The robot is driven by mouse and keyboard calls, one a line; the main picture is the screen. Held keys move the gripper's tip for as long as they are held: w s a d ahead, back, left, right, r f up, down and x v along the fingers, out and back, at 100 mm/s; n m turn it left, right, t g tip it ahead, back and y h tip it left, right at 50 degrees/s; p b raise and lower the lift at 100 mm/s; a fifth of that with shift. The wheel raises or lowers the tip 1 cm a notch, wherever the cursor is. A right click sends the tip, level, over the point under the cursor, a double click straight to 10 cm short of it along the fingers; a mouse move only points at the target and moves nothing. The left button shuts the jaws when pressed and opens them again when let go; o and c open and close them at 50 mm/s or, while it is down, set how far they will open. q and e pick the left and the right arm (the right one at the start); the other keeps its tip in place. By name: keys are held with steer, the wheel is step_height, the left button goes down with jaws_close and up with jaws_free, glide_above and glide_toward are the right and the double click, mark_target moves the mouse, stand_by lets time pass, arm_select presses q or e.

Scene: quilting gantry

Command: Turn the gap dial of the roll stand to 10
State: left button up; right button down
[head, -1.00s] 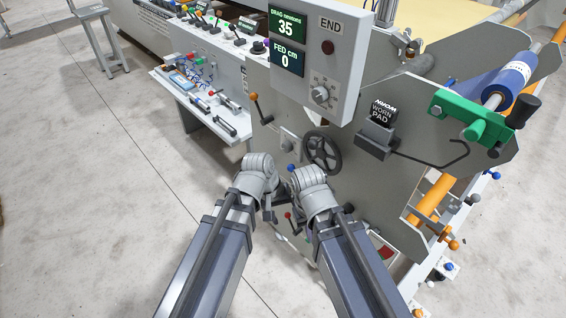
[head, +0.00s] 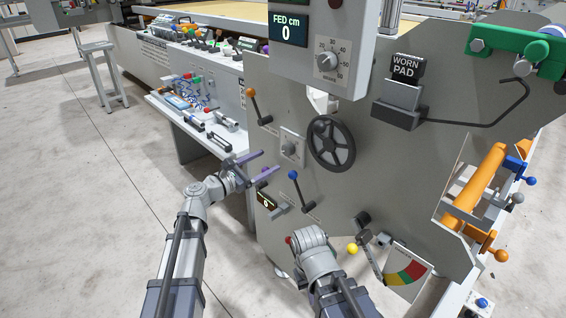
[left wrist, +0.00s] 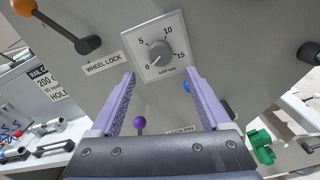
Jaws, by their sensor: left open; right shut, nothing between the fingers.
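The gap dial (head: 289,148) is a grey knob on a pale square plate on the roll stand's side panel. In the left wrist view the dial (left wrist: 159,54) shows marks 0, 5, 10 and 15, and its pointer appears to be near 0. My left gripper (head: 270,161) is open, its purple fingers reaching toward the dial from the left. In the left wrist view the open fingers (left wrist: 161,75) stand on either side below the knob, apart from it. My right arm's wrist is low in front of the panel; its gripper fingers are hidden.
A spoked handwheel (head: 331,145) is right of the dial. An orange-knobbed lever (head: 258,107) is above left, by a WHEEL LOCK label (left wrist: 104,64). A blue-knobbed lever (head: 301,190) is below. A purple knob (left wrist: 140,122) shows between the fingers. A tool shelf (head: 200,125) stands left.

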mark_target(285, 152)
arm_select(q)
steer(key=shift+x, duration=3.9)
steer(key=shift+c, duration=0.2)
jaws_close()
